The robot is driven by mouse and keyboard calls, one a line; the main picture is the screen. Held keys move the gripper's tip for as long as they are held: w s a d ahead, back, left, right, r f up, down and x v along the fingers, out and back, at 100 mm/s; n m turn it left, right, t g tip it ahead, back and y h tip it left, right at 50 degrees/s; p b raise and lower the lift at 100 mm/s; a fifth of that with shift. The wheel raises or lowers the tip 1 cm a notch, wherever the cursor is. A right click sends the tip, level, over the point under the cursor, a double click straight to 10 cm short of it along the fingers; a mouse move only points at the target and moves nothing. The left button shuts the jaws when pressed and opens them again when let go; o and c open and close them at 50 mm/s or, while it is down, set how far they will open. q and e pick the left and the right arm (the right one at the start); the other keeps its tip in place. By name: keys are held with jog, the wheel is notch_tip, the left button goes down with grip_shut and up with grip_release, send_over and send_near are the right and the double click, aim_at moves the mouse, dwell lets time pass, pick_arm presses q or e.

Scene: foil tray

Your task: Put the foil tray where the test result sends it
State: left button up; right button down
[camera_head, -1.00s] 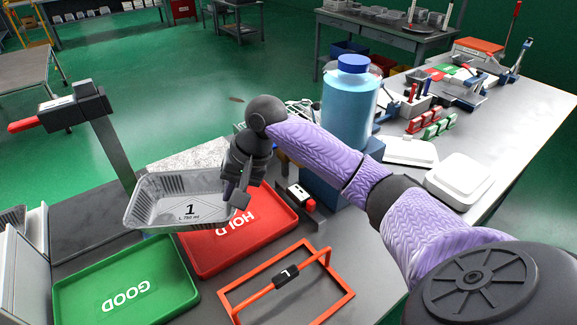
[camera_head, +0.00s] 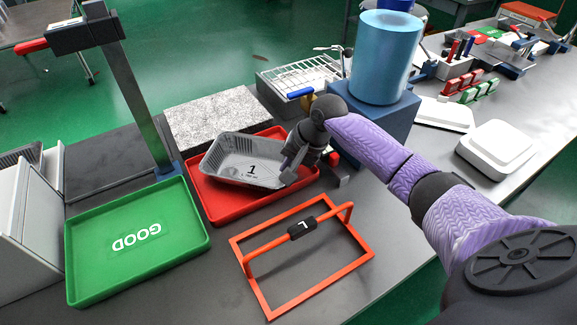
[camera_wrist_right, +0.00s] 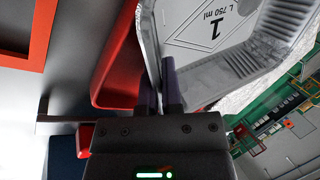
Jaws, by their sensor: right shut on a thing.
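The foil tray (camera_head: 245,160), silver and marked 1, is over the red tray (camera_head: 215,208) in the head view, tilted a little. I cannot tell whether it touches the red tray's floor. The red tray's HOLD lettering is hidden beneath it. My right gripper (camera_head: 290,170) is shut on the foil tray's right wall; in the right wrist view the fingers (camera_wrist_right: 165,88) pinch the rim of the foil tray (camera_wrist_right: 205,60). The green tray (camera_head: 95,255), lettered GOOD, lies empty to the left. My left gripper is not in view.
An orange frame with a handle marked L (camera_head: 300,230) lies in front of the red tray. A post with a red lever (camera_head: 135,90) stands behind the green tray.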

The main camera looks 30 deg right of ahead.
jog(key=c, duration=1.2)
grip_release()
jog(key=shift+f, duration=0.15)
jog(key=o, duration=0.4)
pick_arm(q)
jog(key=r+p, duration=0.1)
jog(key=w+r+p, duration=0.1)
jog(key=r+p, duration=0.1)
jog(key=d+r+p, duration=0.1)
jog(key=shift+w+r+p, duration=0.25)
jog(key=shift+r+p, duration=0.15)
pick_arm(e)
jog(key=v, duration=1.2)
